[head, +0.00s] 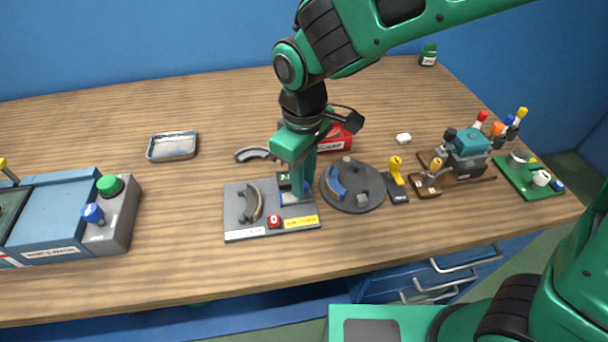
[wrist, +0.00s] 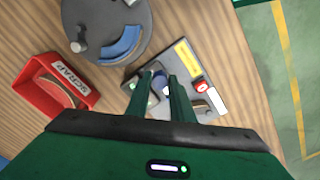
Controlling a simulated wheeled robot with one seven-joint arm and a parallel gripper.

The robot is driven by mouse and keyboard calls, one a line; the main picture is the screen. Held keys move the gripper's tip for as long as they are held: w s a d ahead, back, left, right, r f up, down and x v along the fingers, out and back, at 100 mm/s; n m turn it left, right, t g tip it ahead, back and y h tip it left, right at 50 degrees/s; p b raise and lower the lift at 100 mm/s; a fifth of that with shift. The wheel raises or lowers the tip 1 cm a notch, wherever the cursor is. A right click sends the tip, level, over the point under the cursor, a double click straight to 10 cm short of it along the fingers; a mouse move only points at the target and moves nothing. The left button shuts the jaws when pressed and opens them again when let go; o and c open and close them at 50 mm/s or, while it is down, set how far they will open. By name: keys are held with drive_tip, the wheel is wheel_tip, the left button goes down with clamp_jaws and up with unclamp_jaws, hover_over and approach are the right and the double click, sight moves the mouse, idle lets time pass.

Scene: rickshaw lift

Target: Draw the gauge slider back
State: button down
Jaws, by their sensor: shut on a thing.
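The gauge is a grey plate (head: 243,221) on the bench, with a curved piece (head: 251,205) on its left part, a red button (head: 274,221) and a yellow label. A small dark display with green marks (head: 284,180) stands at its back. My gripper (head: 298,188) points down at the plate's right part, over a blue patch. In the wrist view my gripper (wrist: 163,84) has its two fingers on either side of a dark blue knob (wrist: 159,78), which appears to be the slider, and is shut on it. The fingers hide most of the slider and its track.
A round grey turntable (head: 352,200) with a blue arc stands close on the right. A red scrap bin (head: 337,138) is behind my gripper. A metal tray (head: 172,146) lies back left. A blue station (head: 70,212) fills the far left. Bench between the station and plate is clear.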

sight(307, 183)
drive_tip(key=c, duration=1.6)
unclamp_jaws()
drive_tip(key=shift+w+d, duration=0.2)
drive_tip(key=shift+d, duration=0.2)
drive_tip(key=shift+o, duration=0.3)
drive_tip(key=shift+a, duration=0.1)
drive_tip(key=shift+s+r, duration=0.1)
wheel_tip(307, 183, up, 11)
drive_tip(key=shift+f, duration=0.2)
